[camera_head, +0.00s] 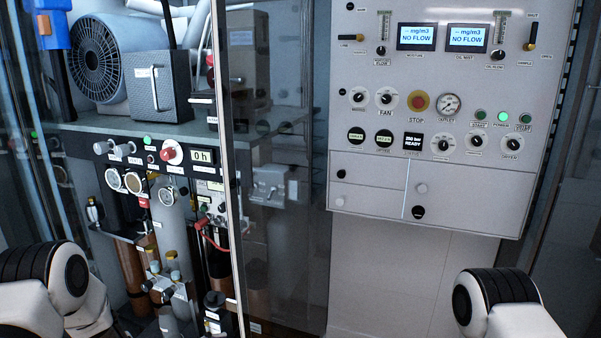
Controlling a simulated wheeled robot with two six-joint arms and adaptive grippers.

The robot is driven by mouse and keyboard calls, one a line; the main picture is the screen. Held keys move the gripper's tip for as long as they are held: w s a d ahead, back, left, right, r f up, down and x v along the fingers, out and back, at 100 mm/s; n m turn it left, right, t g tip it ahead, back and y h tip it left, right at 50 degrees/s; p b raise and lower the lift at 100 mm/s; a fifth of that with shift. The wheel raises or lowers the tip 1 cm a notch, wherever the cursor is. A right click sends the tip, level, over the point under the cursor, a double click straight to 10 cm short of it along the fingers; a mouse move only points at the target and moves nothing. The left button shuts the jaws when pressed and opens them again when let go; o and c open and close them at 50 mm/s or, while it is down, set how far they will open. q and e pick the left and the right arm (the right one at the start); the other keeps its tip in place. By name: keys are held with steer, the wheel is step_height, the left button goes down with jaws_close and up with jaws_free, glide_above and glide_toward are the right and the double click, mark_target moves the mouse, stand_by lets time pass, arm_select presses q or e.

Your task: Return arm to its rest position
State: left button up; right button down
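My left arm (55,290) comes in at the lower left, with a white joint and a dark ribbed band. My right arm (500,305) comes in at the lower right and looks alike. Neither gripper is visible in the head view; both lie outside the frame or hidden. The white fill panel (480,190) stands ahead at the right. It carries two blue-lit displays reading "NO FLOW" (416,37), a red stop button (418,102), a round gauge (449,104) and several knobs. Both visible arm parts appear apart from the panel.
A glass door edge (238,200) runs vertically left of the panel. Behind it at the left are a compressor with a fan (97,60), gauges (123,181), an hour display (203,157) and several bottles. Below the panel is a bare pale wall (400,270).

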arm_select(q)
steer(key=s+d+f+n+g+y, duration=0.25)
steer(key=s+f+n, duration=0.35)
steer(key=s+f, duration=0.55)
steer(key=s+a+f+n+g+y, duration=0.1)
steer(key=s+a+n+g+y, duration=0.2)
steer(key=s, duration=1)
steer(key=s+a+n+g+y, duration=0.3)
steer(key=s+a+n+y, duration=0.1)
steer(key=s, duration=0.9)
steer(key=a+n, duration=0.1)
steer(key=n, duration=0.1)
steer(key=shift+a+f+n, duration=0.35)
steer(key=shift+n, duration=0.05)
